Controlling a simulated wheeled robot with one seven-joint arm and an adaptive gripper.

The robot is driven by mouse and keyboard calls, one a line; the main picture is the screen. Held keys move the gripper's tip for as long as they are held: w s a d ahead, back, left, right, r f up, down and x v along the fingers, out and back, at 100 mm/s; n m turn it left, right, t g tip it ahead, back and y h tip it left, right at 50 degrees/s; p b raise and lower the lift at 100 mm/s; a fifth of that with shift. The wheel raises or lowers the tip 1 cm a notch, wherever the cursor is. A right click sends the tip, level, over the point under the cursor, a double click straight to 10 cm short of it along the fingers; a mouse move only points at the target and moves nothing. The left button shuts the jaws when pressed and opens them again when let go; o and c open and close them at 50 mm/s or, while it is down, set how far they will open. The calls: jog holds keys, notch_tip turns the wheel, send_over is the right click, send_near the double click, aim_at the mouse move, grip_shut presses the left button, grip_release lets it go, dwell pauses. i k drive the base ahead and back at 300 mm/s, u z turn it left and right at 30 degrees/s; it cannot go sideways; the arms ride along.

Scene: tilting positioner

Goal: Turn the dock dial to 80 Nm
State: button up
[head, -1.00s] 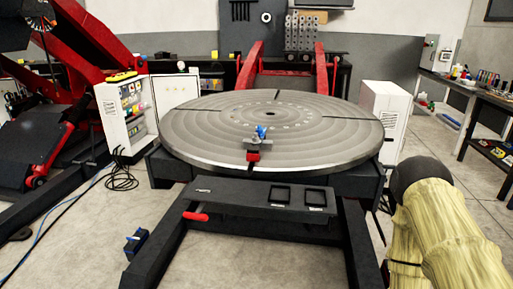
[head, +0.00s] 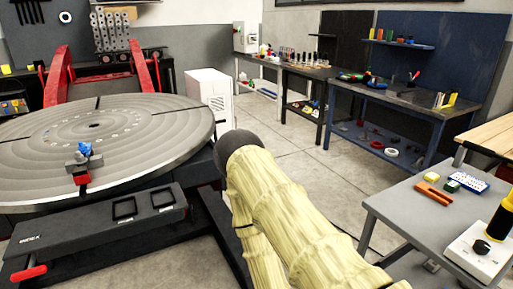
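A white dock box (head: 462,252) sits on a grey bench at the lower right of the head view, partly cut off by the picture's edge. A black round dial (head: 481,247) is on its face; its setting and any scale marks are too small to read. A yellow and black tool (head: 503,218) stands at the dock's right side, cut off by the edge. My arm, in a yellow sleeve, crosses the lower middle. My gripper is not in view.
The grey bench (head: 400,207) also holds an orange tool (head: 434,194), a green and black block and a blue-and-white tray (head: 467,182). The large round positioner table (head: 165,115) is at left. Open floor (head: 310,170) lies between it and the benches.

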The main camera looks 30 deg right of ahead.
aim_at(481, 246)
jog(key=z, duration=3.85)
jog(key=k, duration=1.05)
jog(key=u, duration=1.4)
jog(key=i, duration=0.6)
